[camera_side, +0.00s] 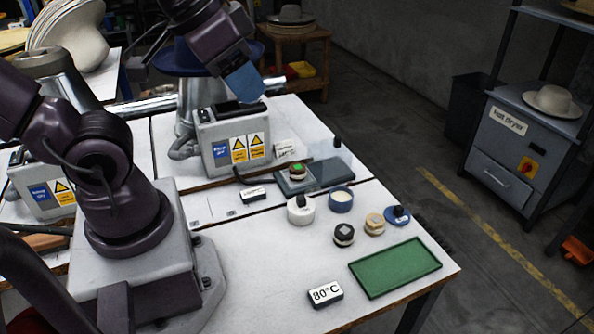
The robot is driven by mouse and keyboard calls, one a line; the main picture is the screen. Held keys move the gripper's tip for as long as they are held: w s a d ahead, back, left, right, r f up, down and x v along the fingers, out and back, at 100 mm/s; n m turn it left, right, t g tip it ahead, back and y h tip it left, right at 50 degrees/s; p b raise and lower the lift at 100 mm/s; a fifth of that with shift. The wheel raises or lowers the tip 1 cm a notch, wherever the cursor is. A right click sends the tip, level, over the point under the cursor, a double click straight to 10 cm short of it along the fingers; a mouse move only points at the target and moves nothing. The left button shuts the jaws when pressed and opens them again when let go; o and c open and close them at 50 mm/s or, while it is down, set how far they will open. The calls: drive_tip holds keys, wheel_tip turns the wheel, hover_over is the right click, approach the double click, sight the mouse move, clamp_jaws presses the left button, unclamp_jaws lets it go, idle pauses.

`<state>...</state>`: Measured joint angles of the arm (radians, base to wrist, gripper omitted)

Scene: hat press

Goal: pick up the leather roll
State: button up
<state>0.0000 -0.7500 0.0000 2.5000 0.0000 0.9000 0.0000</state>
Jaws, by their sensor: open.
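The leather roll is most likely the small tan round piece (375,224) on the white worktable, but it is too small to be sure. It stands between a black-and-cream banded round piece (343,235) and a dark blue piece with a knob (398,214). My gripper (243,84) is at the upper middle, with a blue end pointing down above the grey control box, well apart from the small pieces. It is open, and I see nothing held in it, though its fingers are hard to make out.
A white round pot (300,210) and a blue cup (341,200) stand behind. A green tray (395,267) lies at the front right, with an 80°C block (325,292) beside it. The grey control box (233,142) and dark plate (314,176) are farther back.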

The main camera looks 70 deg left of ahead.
drive_tip(key=o, duration=0.6)
